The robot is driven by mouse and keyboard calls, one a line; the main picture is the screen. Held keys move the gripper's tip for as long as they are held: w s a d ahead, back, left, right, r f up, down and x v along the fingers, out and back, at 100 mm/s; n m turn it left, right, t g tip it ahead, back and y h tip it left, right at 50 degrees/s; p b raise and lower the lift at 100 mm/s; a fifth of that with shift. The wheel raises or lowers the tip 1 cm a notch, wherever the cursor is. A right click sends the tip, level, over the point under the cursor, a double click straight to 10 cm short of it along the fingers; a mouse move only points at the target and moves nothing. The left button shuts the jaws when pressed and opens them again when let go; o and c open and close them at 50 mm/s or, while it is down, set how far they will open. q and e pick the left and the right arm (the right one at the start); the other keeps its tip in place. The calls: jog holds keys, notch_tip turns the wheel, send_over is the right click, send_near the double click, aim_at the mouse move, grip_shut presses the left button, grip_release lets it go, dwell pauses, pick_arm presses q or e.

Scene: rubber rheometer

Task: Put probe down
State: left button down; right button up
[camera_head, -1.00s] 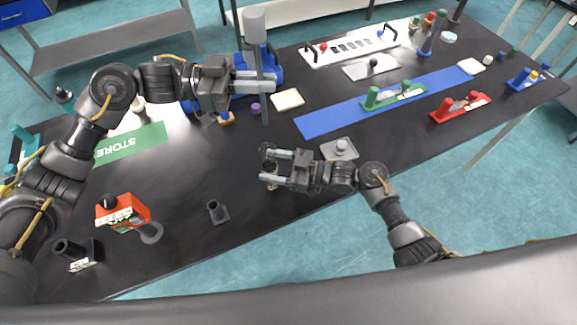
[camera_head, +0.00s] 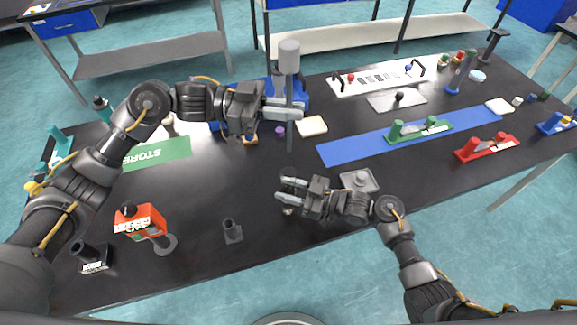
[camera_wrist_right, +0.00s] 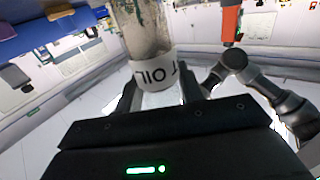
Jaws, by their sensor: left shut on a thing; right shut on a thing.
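The probe, a grey rod with a wide cylindrical head (camera_head: 289,52), stands upright in my left gripper (camera_head: 292,108) in the head view. The jaws are shut around its shaft, and the lower rod hangs in front of the blue stand area. Whether its tip touches the table cannot be told. In the right wrist view this bottle (camera_wrist_right: 150,50) shows a pale, stained body and a white label reading "T OIL". In the head view the fingers mostly hide it.
A blue object (camera_head: 297,98) stands behind the probe. A cream pad (camera_head: 312,126) and a purple cap (camera_head: 280,130) lie close by. A green STORE mat (camera_head: 160,153) is left; a blue strip (camera_head: 370,148) is right. An orange device (camera_head: 140,220) and dark holder (camera_head: 232,232) stand at front left.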

pick_arm(q)
notch_tip(320, 180, down, 13)
jog(key=shift+f, duration=0.2)
dwell(0.6)
jog(key=shift+a, duration=0.1)
jog(key=c, duration=1.4)
grip_release()
jog(key=shift+c, duration=0.2)
jog(key=shift+a, duration=0.1)
jog(key=w+a, duration=0.1)
jog(key=a, duration=0.8)
jog(key=shift+w+a, duration=0.3)
jog(key=shift+a, duration=0.05)
